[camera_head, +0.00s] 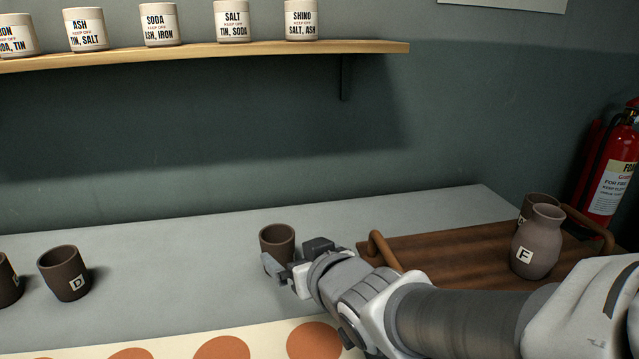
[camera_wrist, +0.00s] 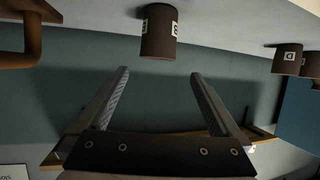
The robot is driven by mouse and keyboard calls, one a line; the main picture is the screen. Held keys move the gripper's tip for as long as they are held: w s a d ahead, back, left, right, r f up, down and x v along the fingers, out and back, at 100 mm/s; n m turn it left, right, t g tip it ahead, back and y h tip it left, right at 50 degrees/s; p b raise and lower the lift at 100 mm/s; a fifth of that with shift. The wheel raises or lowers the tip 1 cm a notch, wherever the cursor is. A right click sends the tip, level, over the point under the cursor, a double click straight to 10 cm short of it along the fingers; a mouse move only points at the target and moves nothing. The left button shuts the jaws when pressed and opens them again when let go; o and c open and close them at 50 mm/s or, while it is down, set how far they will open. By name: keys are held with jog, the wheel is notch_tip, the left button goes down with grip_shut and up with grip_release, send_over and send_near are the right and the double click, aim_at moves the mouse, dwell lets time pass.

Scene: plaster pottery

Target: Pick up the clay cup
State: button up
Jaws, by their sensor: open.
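A dark brown clay cup (camera_head: 277,238) stands upright on the grey table, just beyond my gripper (camera_head: 293,256), which hides its lower front. In the wrist view, which is upside down, the same cup (camera_wrist: 157,35) shows a pale label whose letter I cannot read surely. There my gripper (camera_wrist: 160,73) is open and empty, its fingers spread and roughly lined up with the cup. The cup appears ahead of the fingertips, apart from them. Another cup (camera_head: 64,273), marked D, stands at the left; it also shows in the wrist view (camera_wrist: 287,58).
A further cup (camera_head: 7,285) is cut off at the left edge. A wooden tray (camera_head: 440,250) with handles holds a vase (camera_head: 538,242) marked F and a cup (camera_head: 540,203) partly behind it. A shelf (camera_head: 200,48) with jars hangs above. The table between cup D and the near cup is clear.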

jog(key=w+a+p, duration=0.1)
jog(key=w, duration=0.1)
jog(key=p, duration=0.5)
send_near(273, 235)
jog(key=x, duration=0.4)
jog(key=shift+s+a+f, duration=0.1)
jog(key=shift+s, duration=0.05)
jog(key=shift+b+x, duration=0.85)
jog(key=shift+x, duration=2.25)
jog(key=shift+c, duration=0.3)
jog(key=c, duration=1.4)
